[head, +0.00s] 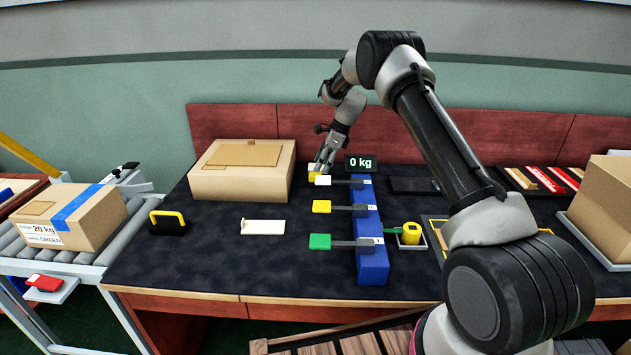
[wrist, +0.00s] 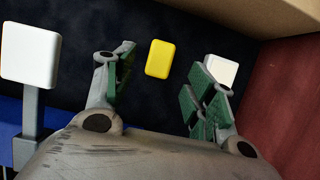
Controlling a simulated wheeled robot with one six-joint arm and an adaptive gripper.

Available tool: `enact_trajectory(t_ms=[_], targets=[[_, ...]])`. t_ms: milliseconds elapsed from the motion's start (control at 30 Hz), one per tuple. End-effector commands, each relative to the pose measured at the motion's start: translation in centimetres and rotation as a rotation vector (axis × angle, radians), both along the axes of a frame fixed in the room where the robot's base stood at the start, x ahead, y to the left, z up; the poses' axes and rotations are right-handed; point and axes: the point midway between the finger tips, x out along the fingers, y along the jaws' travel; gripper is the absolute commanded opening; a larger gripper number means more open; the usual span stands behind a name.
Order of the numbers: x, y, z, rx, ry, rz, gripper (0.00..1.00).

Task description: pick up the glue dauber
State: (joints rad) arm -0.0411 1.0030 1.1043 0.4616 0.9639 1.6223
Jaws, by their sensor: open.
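My gripper (head: 324,162) is open above the far end of a blue rack (head: 371,262). In the wrist view its fingers (wrist: 163,92) stand apart, with a small yellow block (wrist: 160,59) beyond and between them, not touched. Paddle-like pieces with grey stems and white (head: 323,180), yellow (head: 321,206) and green (head: 320,241) heads stick out left from the rack. A white head on a grey post (wrist: 30,55) shows at left in the wrist view. Which piece is the glue dauber I cannot tell for sure.
A closed carton (head: 241,170) stands left of my gripper. A white piece (wrist: 221,70) lies partly behind one finger. A black and yellow item (head: 168,222) and a white plate (head: 262,227) lie on the dark table. A "0 kg" display (head: 361,162) stands close to the rack.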

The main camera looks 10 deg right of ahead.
Motion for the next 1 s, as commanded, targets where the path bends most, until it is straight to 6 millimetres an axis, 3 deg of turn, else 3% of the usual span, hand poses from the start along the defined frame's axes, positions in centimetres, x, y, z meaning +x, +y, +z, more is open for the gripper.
enact_trajectory(t_ms=[333, 567, 833, 1000], targets=[[0.4, 1.9, -4.3, -0.001, 0.002, 0.002, 0.55], [0.5, 2.0, -4.6, 0.0, -0.002, 0.001, 0.55], [0.5, 2.0, -4.6, -0.001, 0.0, 0.002, 0.1], [0.5, 2.0, -4.6, -0.001, 0.0, 0.002, 0.06]])
